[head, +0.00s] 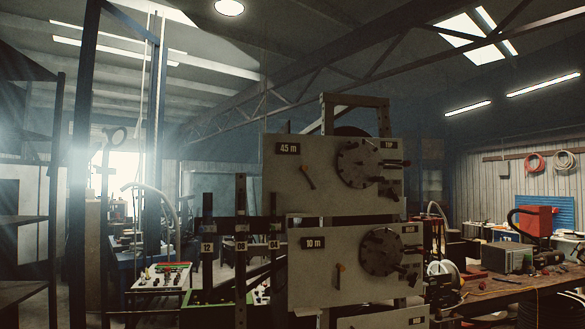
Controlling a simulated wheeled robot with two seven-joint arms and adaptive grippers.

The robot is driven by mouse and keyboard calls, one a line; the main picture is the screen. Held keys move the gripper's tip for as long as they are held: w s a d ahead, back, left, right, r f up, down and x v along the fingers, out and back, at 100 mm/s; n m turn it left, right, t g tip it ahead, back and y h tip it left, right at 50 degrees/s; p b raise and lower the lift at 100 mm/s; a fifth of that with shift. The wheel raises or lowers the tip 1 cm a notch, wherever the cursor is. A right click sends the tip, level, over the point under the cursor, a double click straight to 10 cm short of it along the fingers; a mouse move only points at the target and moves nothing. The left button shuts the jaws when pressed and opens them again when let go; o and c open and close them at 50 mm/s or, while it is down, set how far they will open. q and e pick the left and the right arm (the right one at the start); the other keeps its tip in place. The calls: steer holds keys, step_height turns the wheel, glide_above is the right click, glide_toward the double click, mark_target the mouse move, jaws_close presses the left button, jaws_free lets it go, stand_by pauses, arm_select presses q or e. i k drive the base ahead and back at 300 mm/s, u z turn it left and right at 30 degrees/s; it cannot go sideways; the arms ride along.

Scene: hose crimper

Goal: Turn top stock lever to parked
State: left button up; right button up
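The top panel (330,200) is a pale upright plate with a "45 m" label (289,149) and a "TOP" label (389,144). A small brownish lever (308,177) sits on its left half, tilted from upper left to lower right. I take this to be the top stock lever; no parked mark is readable beside it. A dark round disc (354,162) with knobs or handles at its right is on the same panel. Neither of my grippers shows in the head view.
A cluttered workbench (500,286) is at right, a dark shelf rack (30,220) at left.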

mark_target(302, 168)
steer(key=u, duration=0.8)
steer(key=i, duration=1.25)
steer(key=z, duration=0.1)
